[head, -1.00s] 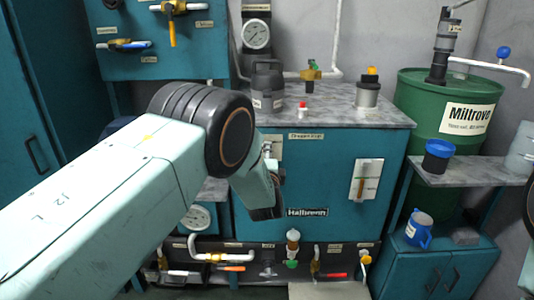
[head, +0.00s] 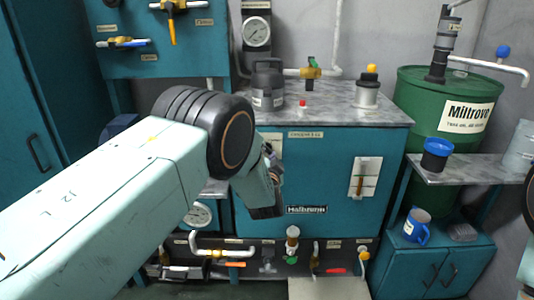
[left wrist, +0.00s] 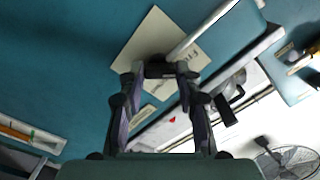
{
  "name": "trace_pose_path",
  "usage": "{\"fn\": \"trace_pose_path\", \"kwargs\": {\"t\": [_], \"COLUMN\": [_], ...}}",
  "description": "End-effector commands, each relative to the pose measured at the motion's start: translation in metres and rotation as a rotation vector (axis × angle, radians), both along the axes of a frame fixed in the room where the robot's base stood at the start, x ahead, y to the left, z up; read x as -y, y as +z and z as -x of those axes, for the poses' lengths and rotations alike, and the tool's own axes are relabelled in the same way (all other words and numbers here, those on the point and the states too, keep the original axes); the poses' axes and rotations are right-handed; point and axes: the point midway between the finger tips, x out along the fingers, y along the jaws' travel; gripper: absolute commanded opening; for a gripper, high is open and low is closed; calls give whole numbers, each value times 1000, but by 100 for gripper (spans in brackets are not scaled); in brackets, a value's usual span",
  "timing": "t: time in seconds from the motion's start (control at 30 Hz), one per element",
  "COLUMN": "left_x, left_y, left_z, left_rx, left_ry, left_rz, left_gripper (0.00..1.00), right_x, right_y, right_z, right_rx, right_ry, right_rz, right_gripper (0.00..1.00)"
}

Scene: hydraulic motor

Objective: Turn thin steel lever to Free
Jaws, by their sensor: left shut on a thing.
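In the left wrist view a thin pale steel lever (left wrist: 205,28) runs from the upper right down to the fingertips. Behind it a cream plate (left wrist: 140,44) on the teal cabinet carries upside-down lettering that seems to read Free. My left gripper (left wrist: 160,70) is shut on the lever near its lower end. In the head view my left gripper (head: 265,192) is in front of the teal cabinet (head: 320,180), left of its nameplate. There the wrist and fingers hide most of the lever and plate. My right gripper does not show.
The cabinet's marble top (head: 335,107) bears a grey canister (head: 268,88), a small red button (head: 302,104) and a yellow-topped cylinder (head: 367,90). A valve panel (head: 270,255) sits below. A green drum (head: 420,95) and a side shelf (head: 470,168) stand at the right.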

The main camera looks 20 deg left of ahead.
Motion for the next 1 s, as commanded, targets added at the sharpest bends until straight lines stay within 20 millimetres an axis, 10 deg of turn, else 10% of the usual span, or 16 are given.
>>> {"fn": "trace_pose_path", "kwargs": {"t": [0.7,0.73,1.0], "left_x": [0,0,0], "left_y": [-3,-3,-2], "left_z": [1,1,1], "left_rx": [13,13,16], "left_ry": [0,0,-1], "left_rz": [68,68,67], "left_gripper": [2,35,57], "right_x": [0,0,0], "right_y": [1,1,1], "right_z": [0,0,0], "right_rx": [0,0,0], "right_ry": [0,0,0], "right_rz": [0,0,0], "right_gripper": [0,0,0]}}
